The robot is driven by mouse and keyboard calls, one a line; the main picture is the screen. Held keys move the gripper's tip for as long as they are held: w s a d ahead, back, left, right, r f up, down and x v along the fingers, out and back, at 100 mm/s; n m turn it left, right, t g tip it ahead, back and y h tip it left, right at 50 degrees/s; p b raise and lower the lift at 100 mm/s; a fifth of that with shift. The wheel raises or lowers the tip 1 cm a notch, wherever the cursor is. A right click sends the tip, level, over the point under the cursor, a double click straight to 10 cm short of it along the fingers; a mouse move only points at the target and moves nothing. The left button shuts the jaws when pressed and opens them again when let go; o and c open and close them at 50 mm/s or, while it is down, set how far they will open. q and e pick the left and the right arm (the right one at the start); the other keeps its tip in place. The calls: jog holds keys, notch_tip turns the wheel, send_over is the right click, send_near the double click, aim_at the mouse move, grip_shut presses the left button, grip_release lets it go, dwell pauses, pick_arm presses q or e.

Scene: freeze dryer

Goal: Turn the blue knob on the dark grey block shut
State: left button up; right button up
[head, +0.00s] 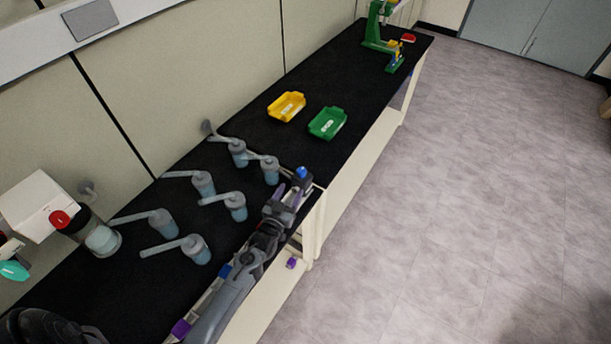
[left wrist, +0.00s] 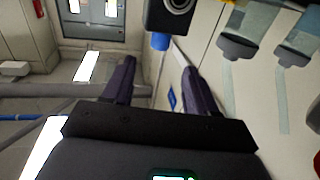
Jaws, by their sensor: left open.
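The blue knob (head: 301,172) sits on the small dark grey block (head: 303,182) at the bench's front edge. In the left wrist view the knob (left wrist: 161,41) shows just beyond the fingertips, with the dark block (left wrist: 168,14) behind it. My left gripper (head: 289,193) is open, with its two dark purple fingers pointing at the knob. In the left wrist view the gripper (left wrist: 159,66) has a clear gap between its fingers, and the knob lines up with that gap. The fingers appear short of the knob, not touching it. My right gripper is not in view.
Several grey-lidded flasks (head: 236,208) with grey tubes stand on the black bench (head: 345,85) left of the block. A yellow bin (head: 287,106) and a green bin (head: 327,123) lie farther back. Open floor (head: 460,200) is to the right.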

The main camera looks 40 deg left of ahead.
aim_at(300, 174)
pick_arm(q)
jog(key=x, duration=1)
jog(key=shift+w+b, duration=0.35)
jog(key=c, duration=0.9)
jog(key=shift+c, duration=0.2)
